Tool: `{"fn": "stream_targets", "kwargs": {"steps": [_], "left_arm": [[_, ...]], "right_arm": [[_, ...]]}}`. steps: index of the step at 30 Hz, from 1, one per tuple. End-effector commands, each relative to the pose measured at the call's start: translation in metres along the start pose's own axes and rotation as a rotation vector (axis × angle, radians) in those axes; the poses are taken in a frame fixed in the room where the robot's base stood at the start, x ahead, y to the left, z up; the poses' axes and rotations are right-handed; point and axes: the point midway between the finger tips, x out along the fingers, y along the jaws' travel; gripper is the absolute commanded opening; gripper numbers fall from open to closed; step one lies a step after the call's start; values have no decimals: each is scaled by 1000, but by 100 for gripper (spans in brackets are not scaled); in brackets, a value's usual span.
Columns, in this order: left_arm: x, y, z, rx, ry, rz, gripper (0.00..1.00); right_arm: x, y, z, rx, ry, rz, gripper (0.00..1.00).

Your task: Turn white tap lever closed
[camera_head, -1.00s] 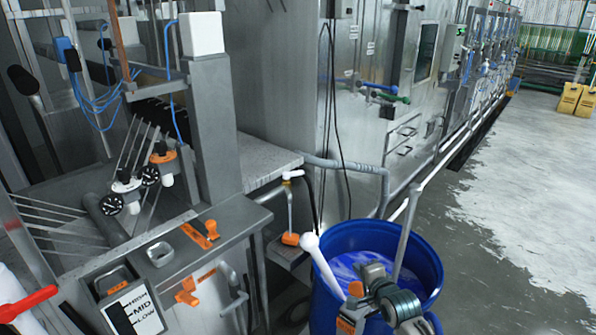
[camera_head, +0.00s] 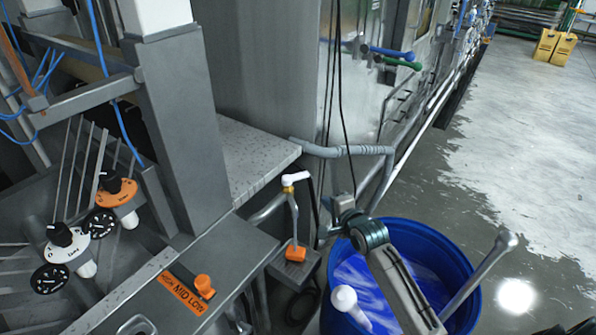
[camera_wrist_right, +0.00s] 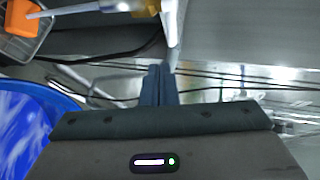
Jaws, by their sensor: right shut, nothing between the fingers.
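The white tap lever (camera_head: 296,179) sits on top of a thin upright tap with a brass-coloured body, left of the blue barrel. In the right wrist view the white lever (camera_wrist_right: 171,30) shows at the top centre, beside the brass part. My right gripper (camera_head: 338,206) is to the right of the tap in the head view. Its dark fingers (camera_wrist_right: 159,72) are shut and empty, with their tips close to the lever's end. I cannot tell whether they touch it. My left gripper is not in view.
The blue barrel (camera_head: 462,270) with blue liquid and a white-ended rod stands below my right arm. An orange block (camera_head: 295,252) is at the tap's foot. A grey pipe (camera_head: 345,151) and hanging black cables are behind. A metal counter (camera_head: 240,160) is to the left.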

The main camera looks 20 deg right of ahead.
Motion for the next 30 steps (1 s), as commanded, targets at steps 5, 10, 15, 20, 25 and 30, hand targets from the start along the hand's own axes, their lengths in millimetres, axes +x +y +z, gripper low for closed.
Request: {"fn": "stream_targets", "kwargs": {"steps": [5, 10, 15, 20, 25, 30], "left_arm": [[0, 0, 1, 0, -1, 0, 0], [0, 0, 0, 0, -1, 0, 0], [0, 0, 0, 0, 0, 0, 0], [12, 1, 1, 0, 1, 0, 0], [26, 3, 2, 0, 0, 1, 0], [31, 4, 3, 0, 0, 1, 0]], "right_arm": [[16, 0, 0, 3, 0, -1, 0], [48, -1, 0, 4, 0, 0, 0], [83, -1, 0, 3, 0, 0, 0], [112, 1, 0, 2, 0, -3, 0], [130, -5, 0, 0, 1, -2, 0], [137, -10, 0, 0, 1, 0, 0]]}}
